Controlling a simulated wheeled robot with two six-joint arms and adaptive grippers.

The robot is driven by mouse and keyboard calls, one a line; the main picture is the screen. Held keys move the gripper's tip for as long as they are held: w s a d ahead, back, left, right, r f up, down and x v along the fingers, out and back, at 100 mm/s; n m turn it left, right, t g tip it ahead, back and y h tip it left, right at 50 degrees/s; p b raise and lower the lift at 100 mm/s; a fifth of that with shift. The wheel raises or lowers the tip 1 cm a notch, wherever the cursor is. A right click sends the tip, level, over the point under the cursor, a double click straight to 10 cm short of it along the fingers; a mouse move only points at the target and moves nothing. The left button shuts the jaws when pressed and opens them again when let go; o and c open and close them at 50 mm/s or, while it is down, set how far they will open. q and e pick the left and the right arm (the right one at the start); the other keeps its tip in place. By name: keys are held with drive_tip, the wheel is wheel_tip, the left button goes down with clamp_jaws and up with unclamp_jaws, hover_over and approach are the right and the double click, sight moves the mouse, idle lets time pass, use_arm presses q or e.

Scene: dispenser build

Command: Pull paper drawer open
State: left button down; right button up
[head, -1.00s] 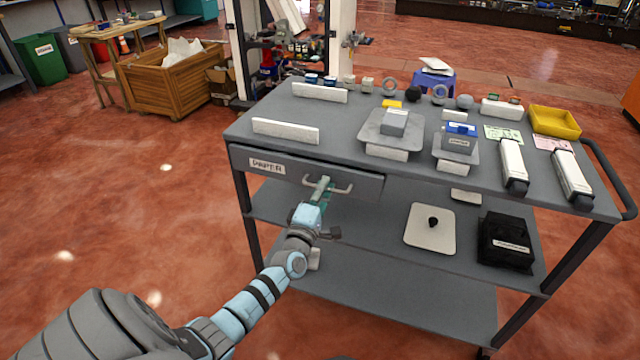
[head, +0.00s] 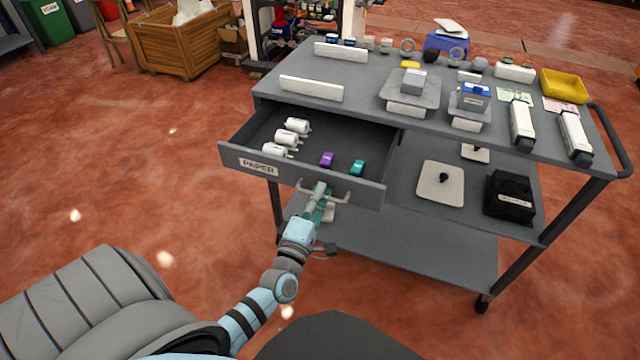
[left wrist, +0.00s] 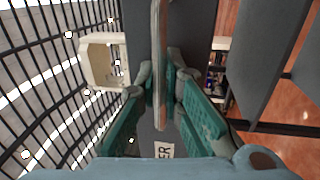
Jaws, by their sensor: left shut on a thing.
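The paper drawer (head: 228,156) is a grey drawer under the cart's top with a "PAPER" label on its front. It stands well out from the cart and its inside shows. Several white rolls (head: 292,136), a purple item (head: 326,159) and a teal item (head: 358,167) lie in it. My left gripper (head: 318,192) is shut on the drawer handle (head: 340,199), a pale bar on the front. In the left wrist view the handle bar (left wrist: 159,60) runs between the teal fingers of the left gripper (left wrist: 160,95). My right gripper is in no view.
The grey cart (head: 365,92) carries white blocks, devices and a yellow tray (head: 563,86) on top. Its lower shelves hold a white plate (head: 441,182) and a black box (head: 509,194). A wooden crate (head: 180,45) stands at the back left. The floor left of the cart is clear.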

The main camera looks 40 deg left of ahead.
use_arm(q)
drive_tip(key=shift+s+d, duration=0.1)
drive_tip(key=shift+s, duration=0.45)
drive_tip(key=c, duration=2)
unclamp_jaws()
drive_tip(key=v, duration=1.2)
